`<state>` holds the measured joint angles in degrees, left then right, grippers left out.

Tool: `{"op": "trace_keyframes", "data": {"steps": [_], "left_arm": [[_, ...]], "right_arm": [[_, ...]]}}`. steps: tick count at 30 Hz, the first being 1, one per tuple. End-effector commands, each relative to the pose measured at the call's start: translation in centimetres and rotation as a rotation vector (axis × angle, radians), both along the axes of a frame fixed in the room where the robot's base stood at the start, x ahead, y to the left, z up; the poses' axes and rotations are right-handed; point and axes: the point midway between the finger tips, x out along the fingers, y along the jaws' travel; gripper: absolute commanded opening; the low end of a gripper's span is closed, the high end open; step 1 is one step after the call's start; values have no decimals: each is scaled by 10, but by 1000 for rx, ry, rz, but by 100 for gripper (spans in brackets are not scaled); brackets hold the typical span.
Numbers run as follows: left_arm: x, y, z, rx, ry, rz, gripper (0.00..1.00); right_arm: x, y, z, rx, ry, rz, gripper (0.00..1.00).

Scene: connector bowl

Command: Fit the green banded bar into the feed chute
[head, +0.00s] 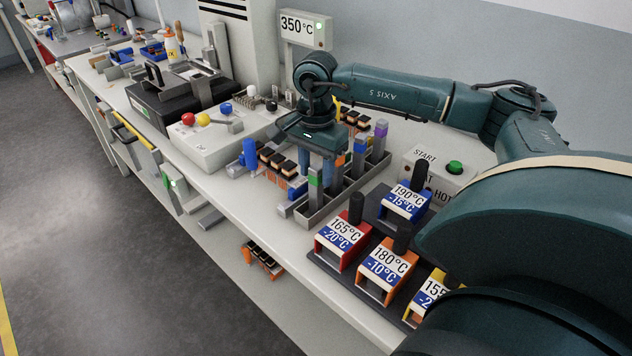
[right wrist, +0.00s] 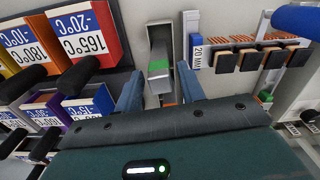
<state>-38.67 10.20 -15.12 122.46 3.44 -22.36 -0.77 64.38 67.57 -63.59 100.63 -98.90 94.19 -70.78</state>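The green banded bar (head: 314,195) is grey with a green band near its top. It stands upright at the near end of a grey open-topped rack (head: 341,196). My right gripper (head: 317,170) points down just above it, with its fingers apart. In the right wrist view the bar (right wrist: 158,72) shows in the gap between the open fingers (right wrist: 160,92), with space on both sides. I cannot tell which part is the feed chute. My left gripper is out of view.
Other banded bars, including a purple one (head: 381,130), stand in the rack. Black-topped blocks (head: 277,161) stand left of it. Labelled coloured stands, such as the red one (head: 343,241), crowd the right. A control box with a green button (head: 455,167) is behind.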

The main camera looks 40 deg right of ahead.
Motion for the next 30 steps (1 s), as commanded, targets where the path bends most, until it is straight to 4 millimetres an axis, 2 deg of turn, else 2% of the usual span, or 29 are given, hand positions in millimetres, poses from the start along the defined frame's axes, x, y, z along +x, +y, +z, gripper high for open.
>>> {"op": "trace_keyframes", "data": {"steps": [2, 14, 30], "left_arm": [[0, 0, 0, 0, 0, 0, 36], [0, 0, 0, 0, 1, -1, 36], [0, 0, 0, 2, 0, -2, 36]], "right_arm": [[0, 0, 0, 0, 0, 0, 33], [0, 0, 1, 0, 0, 0, 0], [0, 0, 1, 0, 0, 0, 0]]}}
